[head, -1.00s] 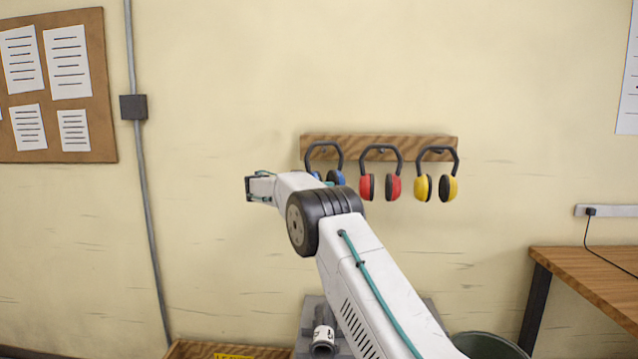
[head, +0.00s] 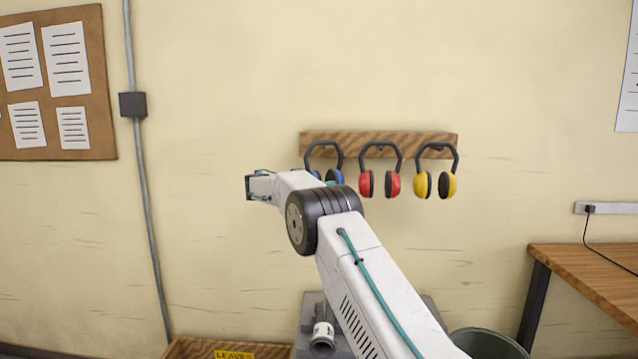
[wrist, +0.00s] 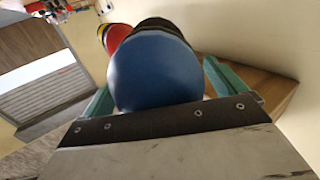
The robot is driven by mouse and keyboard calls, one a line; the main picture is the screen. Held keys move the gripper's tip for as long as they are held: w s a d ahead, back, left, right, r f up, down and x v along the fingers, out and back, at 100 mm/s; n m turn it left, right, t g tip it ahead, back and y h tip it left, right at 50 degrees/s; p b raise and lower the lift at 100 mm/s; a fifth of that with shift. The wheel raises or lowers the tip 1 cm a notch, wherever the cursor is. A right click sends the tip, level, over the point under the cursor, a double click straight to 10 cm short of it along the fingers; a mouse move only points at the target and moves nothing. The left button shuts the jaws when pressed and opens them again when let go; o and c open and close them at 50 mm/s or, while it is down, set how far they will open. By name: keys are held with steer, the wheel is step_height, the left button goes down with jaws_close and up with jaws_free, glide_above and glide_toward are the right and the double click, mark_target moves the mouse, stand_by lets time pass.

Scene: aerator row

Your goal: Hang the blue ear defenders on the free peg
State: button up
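The blue ear defenders (head: 335,177) are at the left end of the wooden peg rail (head: 350,137). Their dark headband is about level with the other two bands. My arm partly covers the cups, and I cannot tell whether the band rests on a peg. In the wrist view a blue cup (wrist: 157,75) fills the space between the green fingers of my gripper (wrist: 155,72). Both fingers appear to touch it, so my gripper looks shut on it. My gripper's fingers are hidden in the head view.
Red ear defenders (head: 379,184) and yellow ear defenders (head: 445,186) hang to the right on the rail. A wooden bench (head: 590,270) stands at right, a green bin (head: 488,345) at the bottom, and a box labelled LEAVES (head: 200,349) at lower left.

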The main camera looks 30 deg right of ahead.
steer(key=a, duration=0.8)
steer(key=s+a+r+n+y, duration=0.2)
steer(key=s+n+y, duration=0.15)
steer(key=s, duration=0.55)
steer(key=s+a+r+n+t+y, duration=0.1)
steer(key=s+r+n+y, duration=0.2)
steer(key=s, duration=0.7)
steer(key=s+a+r+n+y, duration=0.2)
steer(key=s+n+y, duration=0.15)
steer(key=s, duration=0.55)
steer(key=s+a+f+n+y, duration=0.2)
steer(key=s+a+f+n, duration=0.1)
steer(key=s, duration=0.8)
steer(key=s+a+f+n+t+y, duration=0.1)
steer(key=s+a+f+n+y, duration=0.2)
steer(key=s, duration=0.8)
steer(key=s+a+f+n+y, duration=0.2)
steer(key=s+a+f, duration=0.4)
steer(key=s+f, duration=0.3)
steer(key=shift+s+a+f+n+t+y, duration=0.2)
steer(key=shift+s+a+n+t+y, duration=0.15)
steer(key=shift+s, duration=0.55)
steer(key=shift+d, duration=0.1)
